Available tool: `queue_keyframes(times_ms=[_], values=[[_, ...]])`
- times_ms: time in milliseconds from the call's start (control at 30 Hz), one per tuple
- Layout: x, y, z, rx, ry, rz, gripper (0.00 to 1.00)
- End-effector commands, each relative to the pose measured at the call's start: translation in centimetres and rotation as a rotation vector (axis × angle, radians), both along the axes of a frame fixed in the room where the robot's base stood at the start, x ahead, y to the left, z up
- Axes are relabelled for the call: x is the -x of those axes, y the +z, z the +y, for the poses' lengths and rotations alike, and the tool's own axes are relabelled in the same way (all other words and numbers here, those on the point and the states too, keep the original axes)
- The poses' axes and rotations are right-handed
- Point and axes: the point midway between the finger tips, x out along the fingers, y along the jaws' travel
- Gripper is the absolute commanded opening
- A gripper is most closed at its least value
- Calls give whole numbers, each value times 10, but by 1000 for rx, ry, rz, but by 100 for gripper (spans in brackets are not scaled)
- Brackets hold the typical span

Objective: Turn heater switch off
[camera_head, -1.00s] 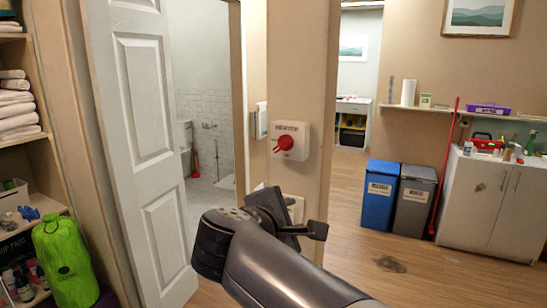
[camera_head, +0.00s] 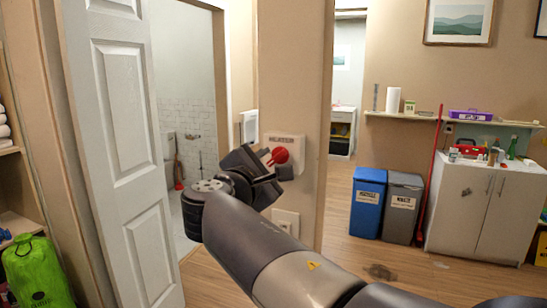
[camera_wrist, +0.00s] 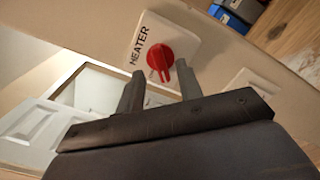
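The heater switch is a white wall box (camera_head: 301,143) labelled HEATER with a round red knob (camera_head: 281,155), on the beige wall post. In the wrist view the white box (camera_wrist: 184,35) and red knob (camera_wrist: 158,55) show at upper middle, with the knob's handle pointing down between my fingers. My gripper (camera_head: 279,166) is in front of the box's lower left and hides part of it. In the wrist view my gripper (camera_wrist: 159,64) is open, its two fingers apart around the handle's line. I cannot tell whether they touch it.
A second white wall plate (camera_head: 286,219) is below the heater box. An open white door (camera_head: 125,150) stands at left, with a tiled room behind it. Blue (camera_head: 368,203) and grey (camera_head: 404,208) bins and a cabinet (camera_head: 480,208) stand at right.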

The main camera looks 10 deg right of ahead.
Motion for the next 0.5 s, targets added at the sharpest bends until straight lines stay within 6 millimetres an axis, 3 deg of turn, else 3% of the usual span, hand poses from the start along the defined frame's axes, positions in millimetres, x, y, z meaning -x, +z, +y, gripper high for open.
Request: queue_keyframes(times_ms=[200,500], values=[[-18,1,-13,0,-1,0,35],[-20,0,-15,-1,0,-1,35]])
